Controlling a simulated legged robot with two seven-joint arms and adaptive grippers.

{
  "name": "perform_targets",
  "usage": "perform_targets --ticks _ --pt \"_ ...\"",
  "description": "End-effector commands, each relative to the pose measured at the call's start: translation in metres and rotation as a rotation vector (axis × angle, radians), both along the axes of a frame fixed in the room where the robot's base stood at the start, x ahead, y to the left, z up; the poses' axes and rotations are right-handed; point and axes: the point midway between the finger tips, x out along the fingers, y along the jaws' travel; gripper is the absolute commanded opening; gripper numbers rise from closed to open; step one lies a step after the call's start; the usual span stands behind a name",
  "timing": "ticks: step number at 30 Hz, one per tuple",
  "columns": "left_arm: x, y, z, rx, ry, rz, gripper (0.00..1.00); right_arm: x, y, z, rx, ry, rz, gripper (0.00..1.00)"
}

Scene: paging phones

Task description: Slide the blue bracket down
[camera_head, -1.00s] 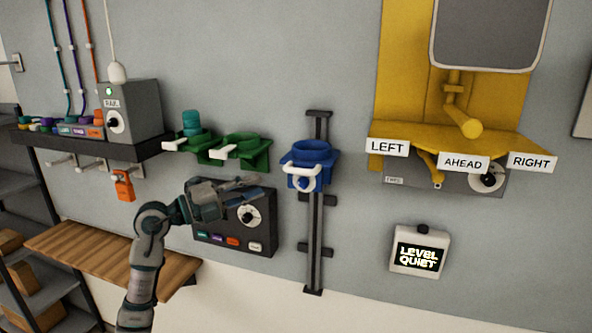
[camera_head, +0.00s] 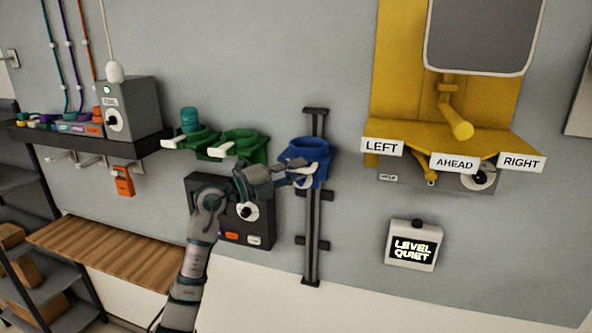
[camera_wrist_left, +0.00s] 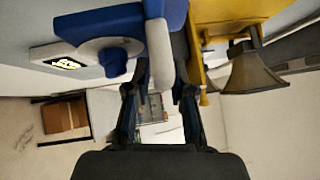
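The blue bracket (camera_head: 308,153) sits near the top of a dark vertical rail (camera_head: 313,235) on the grey wall. It has a ring on top and a white handle (camera_head: 298,169) at its front. My left gripper (camera_head: 299,177) is at the handle, its fingers pointing right and just below the ring. In the left wrist view the fingers of my left gripper (camera_wrist_left: 161,82) stand apart, with the white handle (camera_wrist_left: 160,52) at the gap between their tips. The blue bracket (camera_wrist_left: 105,24) fills the top there. I cannot tell whether a finger touches the handle. My right gripper is not in view.
Green brackets (camera_head: 240,145) with white handles are left of the rail. A dark panel with a dial (camera_head: 247,212) is behind my left arm. A yellow shelf (camera_head: 455,138) and a small "LEVEL QUIET" display (camera_head: 412,247) are to the right. The rail below the bracket is clear.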

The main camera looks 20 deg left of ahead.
Motion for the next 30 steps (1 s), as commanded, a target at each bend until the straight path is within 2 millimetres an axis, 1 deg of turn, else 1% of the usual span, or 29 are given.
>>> perform_targets --ticks 1,2,11,14,16,20,23,28,29,30 --pt "0.0 0.0 0.0 0.0 0.0 0.0 0.04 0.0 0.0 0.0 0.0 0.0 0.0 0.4" --pt "0.0 0.0 0.0 0.0 0.0 0.0 0.0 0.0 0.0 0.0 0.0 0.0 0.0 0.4" --pt "0.001 0.0 -0.003 0.001 0.003 0.0 0.0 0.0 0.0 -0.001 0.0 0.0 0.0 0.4" --pt "0.001 0.0 -0.011 0.002 0.004 -0.001 0.0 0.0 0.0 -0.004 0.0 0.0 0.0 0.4" --pt "0.001 0.0 -0.02 0.002 0.005 0.0 0.0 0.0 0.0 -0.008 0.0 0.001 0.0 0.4" --pt "0.001 0.0 -0.05 0.005 0.008 0.0 0.0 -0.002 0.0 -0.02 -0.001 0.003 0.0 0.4" --pt "0.002 0.0 -0.081 0.005 0.01 0.0 0.0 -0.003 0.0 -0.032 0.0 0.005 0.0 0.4" --pt "0.001 0.0 -0.141 0.006 0.012 -0.001 0.0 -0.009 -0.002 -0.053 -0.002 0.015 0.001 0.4" --pt "0.002 0.0 -0.152 0.005 0.013 0.0 0.0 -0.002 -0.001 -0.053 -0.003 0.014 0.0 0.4" --pt "0.001 0.0 -0.166 0.004 0.013 -0.001 0.0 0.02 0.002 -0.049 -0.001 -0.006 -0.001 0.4"
